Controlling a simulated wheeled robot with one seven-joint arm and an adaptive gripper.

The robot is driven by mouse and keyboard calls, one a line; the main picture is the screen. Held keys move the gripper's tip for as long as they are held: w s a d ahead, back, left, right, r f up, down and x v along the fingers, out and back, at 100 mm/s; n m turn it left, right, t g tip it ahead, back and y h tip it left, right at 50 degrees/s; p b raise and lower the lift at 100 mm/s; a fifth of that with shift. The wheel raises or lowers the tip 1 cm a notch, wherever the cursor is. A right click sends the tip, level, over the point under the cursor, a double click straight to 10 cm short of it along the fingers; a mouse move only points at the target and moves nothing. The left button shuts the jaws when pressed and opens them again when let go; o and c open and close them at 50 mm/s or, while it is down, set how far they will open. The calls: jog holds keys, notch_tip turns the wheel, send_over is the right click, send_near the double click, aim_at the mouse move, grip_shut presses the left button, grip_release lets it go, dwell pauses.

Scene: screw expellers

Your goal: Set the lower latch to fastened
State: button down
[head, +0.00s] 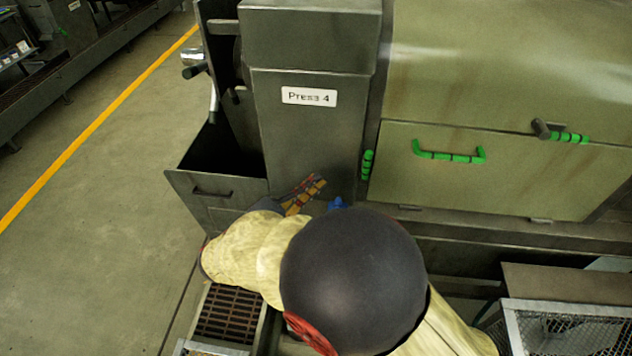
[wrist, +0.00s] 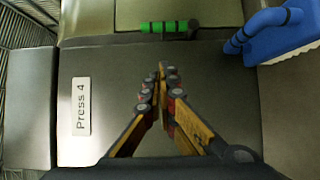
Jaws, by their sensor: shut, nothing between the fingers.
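A green-gripped latch (head: 367,165) stands upright at the seam between the dark Press 4 housing and the olive door. In the wrist view the green latch (wrist: 168,27) lies across the top, its dark pivot at its right end. Another green-gripped latch (head: 568,137) lies nearly level on the seam above the door, at right. Which of the two is the lower latch is not marked. My gripper (head: 318,180) is in front of the housing, left of the upright latch and apart from it. In the wrist view my gripper (wrist: 160,75) has its fingertips together, empty.
A fixed green handle (head: 448,156) is on the olive door. A blue object (head: 336,203) is close to my gripper, partly hidden by my arm; the wrist view shows it (wrist: 282,38) at upper right. An open dark bin (head: 215,190) stands left. A mesh crate (head: 570,325) is lower right.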

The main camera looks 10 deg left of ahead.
aim_at(367, 163)
jog(key=shift+w+d+b, duration=0.2)
jog(key=shift+w+d, duration=0.9)
jog(key=shift+d, duration=0.25)
jog(key=shift+w+d+b, duration=0.2)
jog(key=shift+w+d, duration=0.9)
jog(key=shift+d, duration=0.3)
jog(key=shift+w+d+b, duration=0.2)
jog(key=shift+w+d, duration=0.9)
jog(key=shift+d, duration=0.25)
